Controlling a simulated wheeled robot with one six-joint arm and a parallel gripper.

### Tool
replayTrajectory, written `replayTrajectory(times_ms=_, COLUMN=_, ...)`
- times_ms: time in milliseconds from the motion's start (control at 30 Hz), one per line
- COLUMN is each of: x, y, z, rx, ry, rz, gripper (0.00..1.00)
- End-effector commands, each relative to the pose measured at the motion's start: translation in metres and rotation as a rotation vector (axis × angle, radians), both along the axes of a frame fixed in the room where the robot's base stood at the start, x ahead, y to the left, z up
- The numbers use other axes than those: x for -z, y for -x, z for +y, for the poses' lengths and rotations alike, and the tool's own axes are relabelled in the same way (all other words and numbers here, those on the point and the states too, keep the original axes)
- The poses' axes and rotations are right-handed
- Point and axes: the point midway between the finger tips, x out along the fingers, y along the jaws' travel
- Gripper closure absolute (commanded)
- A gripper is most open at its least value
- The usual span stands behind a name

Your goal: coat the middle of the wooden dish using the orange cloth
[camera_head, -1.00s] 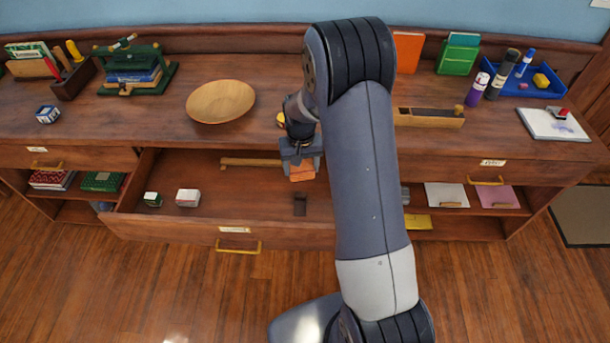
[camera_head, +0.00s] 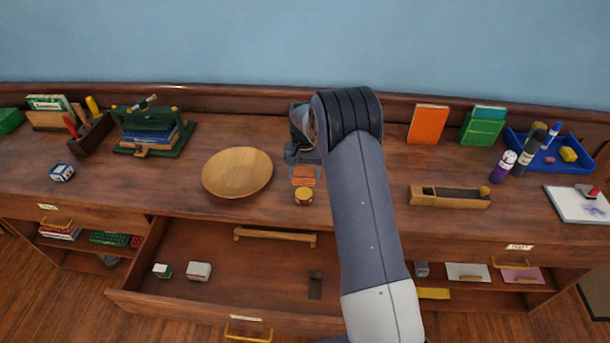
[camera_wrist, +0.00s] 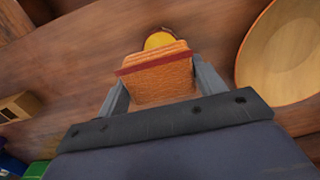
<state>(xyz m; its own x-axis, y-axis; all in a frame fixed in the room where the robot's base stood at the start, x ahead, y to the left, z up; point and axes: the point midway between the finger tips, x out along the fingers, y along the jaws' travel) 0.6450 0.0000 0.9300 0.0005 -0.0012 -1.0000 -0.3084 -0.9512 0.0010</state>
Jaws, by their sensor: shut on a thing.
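The wooden dish (camera_head: 237,172) is a round, shallow, light-wood bowl on the cabinet top, left of my gripper. Its edge also shows at the right of the wrist view (camera_wrist: 290,50). My gripper (camera_head: 304,168) is shut on the orange cloth (camera_head: 304,176), a folded, ribbed piece with a dark red band. In the wrist view the cloth (camera_wrist: 155,80) sits between the two fingers. A small round tin with a yellow top (camera_head: 303,196) stands just in front of the cloth in the head view; the cloth partly hides it in the wrist view.
The drawer (camera_head: 215,285) below is pulled open, with small boxes (camera_head: 199,271) and a wooden bar (camera_head: 275,235) inside. A green press with books (camera_head: 153,132) stands left of the dish. A wooden plane-like block (camera_head: 449,196) lies to the right. Bare top surrounds the dish.

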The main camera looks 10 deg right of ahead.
Motion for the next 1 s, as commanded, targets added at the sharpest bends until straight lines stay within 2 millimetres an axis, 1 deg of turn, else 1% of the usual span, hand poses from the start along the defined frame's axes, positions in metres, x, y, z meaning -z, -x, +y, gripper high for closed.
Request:
replayTrajectory(times_ms=167, x=0.003, y=0.0, z=0.0, rx=0.002, ry=0.0, rz=0.001, gripper=0.53)
replayTrajectory(times_ms=267, x=0.009, y=0.0, z=0.0, rx=0.001, ry=0.0, rz=0.001, gripper=0.53)
replayTrajectory(times_ms=733, x=0.054, y=0.0, z=0.0, rx=0.001, ry=0.0, rz=0.001, gripper=0.53)
replayTrajectory(times_ms=833, x=0.059, y=0.0, z=0.0, rx=0.001, ry=0.0, rz=0.001, gripper=0.53)
replayTrajectory(times_ms=1000, x=0.06, y=0.0, z=0.0, rx=0.001, ry=0.0, rz=0.0, gripper=0.53)
